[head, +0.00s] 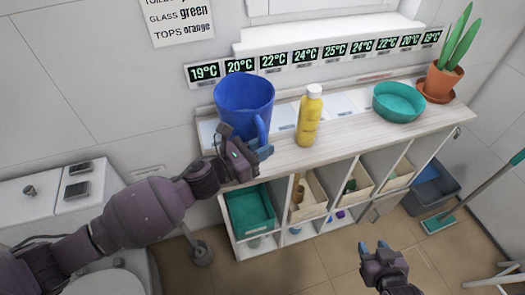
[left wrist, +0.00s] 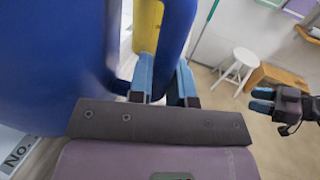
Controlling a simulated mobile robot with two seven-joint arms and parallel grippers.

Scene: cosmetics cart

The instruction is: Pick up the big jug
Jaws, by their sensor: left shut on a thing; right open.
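The big blue jug (head: 244,92) is upright over the left end of the shelf top, with its handle facing the front. My left gripper (head: 256,150) is at the handle's lower part, in front of the jug. In the left wrist view the jug (left wrist: 50,65) fills the left side, and my left gripper (left wrist: 166,85) is shut on its blue handle (left wrist: 176,30). The jug's base is partly hidden by my gripper, so I cannot tell whether it touches the shelf. My right gripper (head: 373,247) is open and empty, low in front of the shelf unit.
A yellow bottle (head: 309,117) stands just right of the jug. A teal bowl (head: 398,103) and a potted plant (head: 440,78) stand farther right on the shelf top (head: 350,131). A toilet is at lower left.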

